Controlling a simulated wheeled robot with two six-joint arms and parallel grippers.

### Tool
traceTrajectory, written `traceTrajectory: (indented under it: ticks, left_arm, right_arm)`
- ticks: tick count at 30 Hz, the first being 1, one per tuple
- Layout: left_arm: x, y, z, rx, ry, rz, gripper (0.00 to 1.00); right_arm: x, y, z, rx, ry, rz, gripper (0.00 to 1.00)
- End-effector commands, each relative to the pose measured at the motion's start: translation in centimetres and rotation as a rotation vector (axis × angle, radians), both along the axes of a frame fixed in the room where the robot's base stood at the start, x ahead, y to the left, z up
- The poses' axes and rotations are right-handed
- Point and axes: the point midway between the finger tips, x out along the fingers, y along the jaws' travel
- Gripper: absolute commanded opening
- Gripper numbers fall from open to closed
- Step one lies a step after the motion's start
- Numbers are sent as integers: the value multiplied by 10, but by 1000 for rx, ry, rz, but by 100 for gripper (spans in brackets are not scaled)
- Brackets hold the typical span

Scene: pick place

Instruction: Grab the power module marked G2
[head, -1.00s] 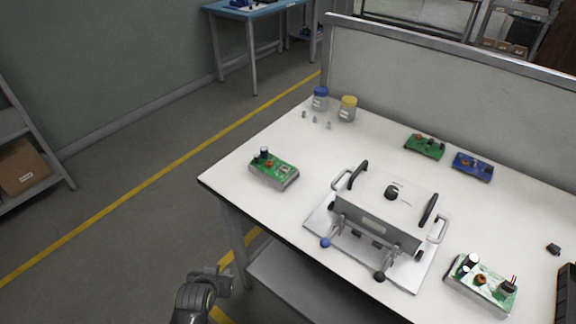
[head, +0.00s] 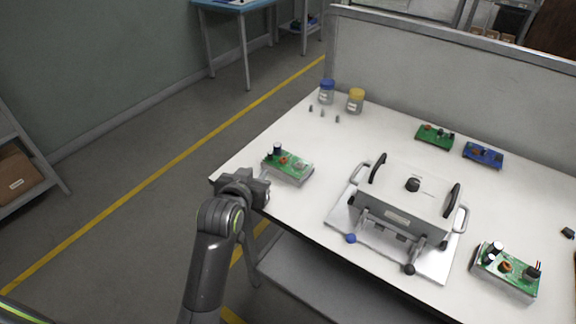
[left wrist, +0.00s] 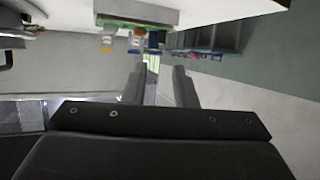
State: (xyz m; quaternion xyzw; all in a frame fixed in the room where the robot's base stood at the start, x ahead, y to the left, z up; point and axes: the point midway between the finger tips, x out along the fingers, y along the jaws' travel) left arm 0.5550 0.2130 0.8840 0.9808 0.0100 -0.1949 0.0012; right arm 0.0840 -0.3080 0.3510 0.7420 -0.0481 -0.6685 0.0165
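Power modules sit on the white table (head: 330,160). A green one (head: 289,167) on a grey base lies near the left edge. Another green one (head: 508,272) is at the front right. A smaller green board (head: 435,137) and a blue board (head: 483,154) lie at the back. No G2 marking is readable. My left gripper (head: 263,190) is at the table's left edge, just in front of the left green module and apart from it. In the left wrist view its fingers (left wrist: 160,85) are apart and empty; a module (left wrist: 150,14) shows upside down beyond them. My right gripper is out of view.
A grey test fixture (head: 408,200) with handles stands mid-table, right of the left module. Two jars, blue-lidded (head: 326,92) and yellow-lidded (head: 355,101), stand at the back left with small metal pieces before them. A partition (head: 440,85) closes the rear.

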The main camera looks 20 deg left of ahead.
Motion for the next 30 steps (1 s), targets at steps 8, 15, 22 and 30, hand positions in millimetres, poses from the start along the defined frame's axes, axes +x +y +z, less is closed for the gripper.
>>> traceTrajectory:
  ticks: [8, 15, 22, 30]
  left_arm:
    - [43, 1, -18, 2, 2, -1, 25]
    - [64, 1, -27, 0, 1, 0, 25]
    - [77, 3, -30, 1, 0, 0, 25]
    - [107, 5, -41, 0, 1, -1, 25]
  right_arm:
    - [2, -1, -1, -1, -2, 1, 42]
    - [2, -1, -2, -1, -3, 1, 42]
    - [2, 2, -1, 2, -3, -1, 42]
    - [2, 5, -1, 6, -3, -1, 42]
